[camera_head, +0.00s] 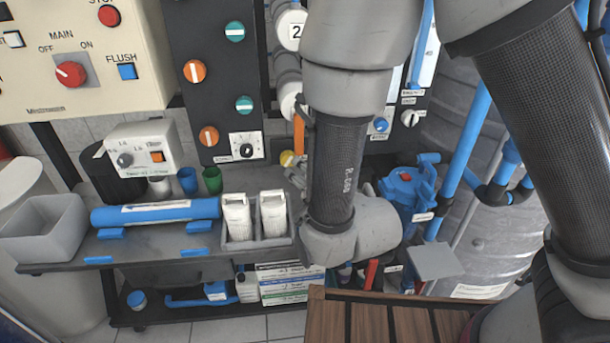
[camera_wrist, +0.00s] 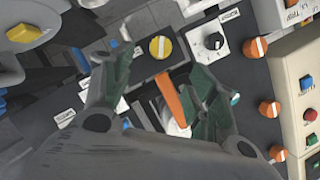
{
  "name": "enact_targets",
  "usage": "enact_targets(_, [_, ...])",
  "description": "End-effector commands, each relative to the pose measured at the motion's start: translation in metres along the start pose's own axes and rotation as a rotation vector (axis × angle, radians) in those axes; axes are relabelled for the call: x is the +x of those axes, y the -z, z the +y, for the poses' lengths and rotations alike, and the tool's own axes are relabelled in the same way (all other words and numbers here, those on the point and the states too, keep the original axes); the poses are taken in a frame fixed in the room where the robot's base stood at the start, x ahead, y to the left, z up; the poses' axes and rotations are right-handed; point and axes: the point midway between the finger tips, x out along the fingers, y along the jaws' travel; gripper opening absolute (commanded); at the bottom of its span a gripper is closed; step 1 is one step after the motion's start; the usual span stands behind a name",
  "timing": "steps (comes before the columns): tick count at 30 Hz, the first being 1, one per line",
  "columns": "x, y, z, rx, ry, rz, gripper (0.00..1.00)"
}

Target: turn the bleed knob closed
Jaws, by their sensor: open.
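A round yellow knob (camera_wrist: 160,47) with a pale stripe across its face sits on a dark block in the wrist view. It also shows small in the head view (camera_head: 287,158), beside my arm. I cannot read a label naming it as the bleed knob. My gripper (camera_wrist: 160,68) is open, its dark green fingers spread to either side below the yellow knob in the picture. No contact with the knob is visible. An orange bar (camera_wrist: 172,97) shows between the fingers. In the head view my arm hides most of the gripper.
A black knob on a white plate (camera_wrist: 213,41) is right of the yellow knob. Orange knobs (camera_wrist: 257,47) and a beige control panel (camera_wrist: 305,95) lie farther right. In the head view a grey bench (camera_head: 150,245) holds a blue cylinder (camera_head: 155,212) and white cartridges (camera_head: 237,216).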

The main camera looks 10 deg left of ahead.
Motion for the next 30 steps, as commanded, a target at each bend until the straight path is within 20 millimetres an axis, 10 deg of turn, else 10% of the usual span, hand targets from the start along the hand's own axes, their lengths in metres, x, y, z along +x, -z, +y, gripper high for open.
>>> enact_targets(13, [0.046, -0.004, -0.014, -0.357, -0.149, -0.004, 0.58])
enact_targets(30, [0.118, -0.002, -0.003, -0.367, -0.147, -0.004, 0.58])
